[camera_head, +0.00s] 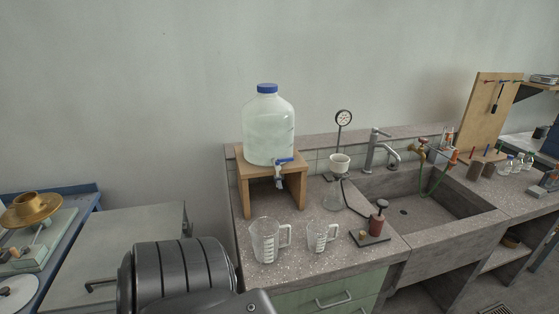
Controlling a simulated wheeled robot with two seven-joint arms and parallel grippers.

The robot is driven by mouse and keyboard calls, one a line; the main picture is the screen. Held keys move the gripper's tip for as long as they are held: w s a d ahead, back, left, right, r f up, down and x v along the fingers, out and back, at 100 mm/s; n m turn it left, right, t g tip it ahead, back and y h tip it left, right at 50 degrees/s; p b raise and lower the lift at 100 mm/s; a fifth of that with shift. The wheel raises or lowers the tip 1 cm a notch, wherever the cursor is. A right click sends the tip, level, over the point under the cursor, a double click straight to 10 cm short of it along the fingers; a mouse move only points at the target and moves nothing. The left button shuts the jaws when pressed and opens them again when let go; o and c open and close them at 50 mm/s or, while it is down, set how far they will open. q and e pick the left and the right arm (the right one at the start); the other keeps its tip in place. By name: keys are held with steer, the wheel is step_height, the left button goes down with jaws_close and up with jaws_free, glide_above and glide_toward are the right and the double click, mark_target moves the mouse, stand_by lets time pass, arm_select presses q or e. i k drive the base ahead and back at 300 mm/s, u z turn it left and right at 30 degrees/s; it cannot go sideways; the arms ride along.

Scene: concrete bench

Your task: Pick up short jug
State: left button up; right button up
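Two clear measuring jugs stand upright on the concrete bench in the head view. The shorter jug (320,237) is to the right, with its handle on its right side. The taller jug (265,241) stands to its left, with a small gap between them, its handle also on the right. A dark link of my own arm shows at the bottom left, in front of the bench. Neither of my grippers is in the picture.
A large bottle with a blue cap (268,128) and tap stands on a wooden stand (241,168) behind the jugs. A dark red hand pump (376,222) is right of the short jug. A glass flask with a funnel (336,184) stands behind. The sink (425,200) lies right.

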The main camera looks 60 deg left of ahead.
mark_target(317, 229)
steer(key=z, duration=0.05)
steer(key=k, duration=0.2)
steer(key=u, duration=2)
